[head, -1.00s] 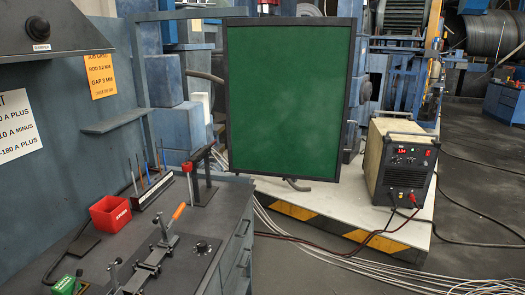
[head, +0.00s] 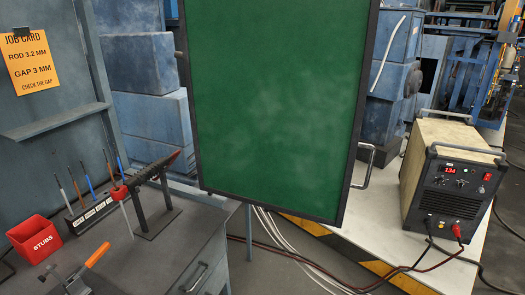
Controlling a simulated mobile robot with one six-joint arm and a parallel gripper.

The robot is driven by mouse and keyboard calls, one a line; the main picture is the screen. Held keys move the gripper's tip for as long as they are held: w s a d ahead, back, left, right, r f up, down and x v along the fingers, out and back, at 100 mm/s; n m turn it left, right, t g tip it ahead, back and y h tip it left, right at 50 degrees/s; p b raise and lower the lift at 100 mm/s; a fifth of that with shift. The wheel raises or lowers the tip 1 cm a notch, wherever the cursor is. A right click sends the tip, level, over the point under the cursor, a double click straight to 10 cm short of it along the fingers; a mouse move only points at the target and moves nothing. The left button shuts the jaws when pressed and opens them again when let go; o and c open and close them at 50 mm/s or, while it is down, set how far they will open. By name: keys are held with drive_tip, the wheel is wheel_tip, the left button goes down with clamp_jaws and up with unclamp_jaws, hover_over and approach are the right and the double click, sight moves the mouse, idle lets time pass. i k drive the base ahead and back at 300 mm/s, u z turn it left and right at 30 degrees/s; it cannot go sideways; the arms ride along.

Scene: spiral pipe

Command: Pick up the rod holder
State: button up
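A dark, tapered tool with a reddish tip, which looks like the rod holder (head: 157,165), rests tilted on a black stand (head: 155,221) at the bench's right end. A small red piece (head: 118,192) with a pale pointed part below it is beside its lower left end; I cannot tell whether they are joined. Left of it, a dark labelled rack (head: 91,212) holds several thin rods upright. My gripper is not in view.
A red STUBS bin (head: 35,238) and an orange-handled clamp (head: 97,255) are on the grey bench (head: 150,270). A large green screen (head: 275,100) stands right of the bench. A welding machine (head: 455,185) sits on a white platform farther right, with cables on the floor.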

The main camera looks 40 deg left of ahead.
sight(139, 179)
drive_tip(key=i, duration=1.6)
drive_tip(key=u, duration=3.65)
drive_tip(key=i, duration=1.65)
drive_tip(key=z, duration=0.05)
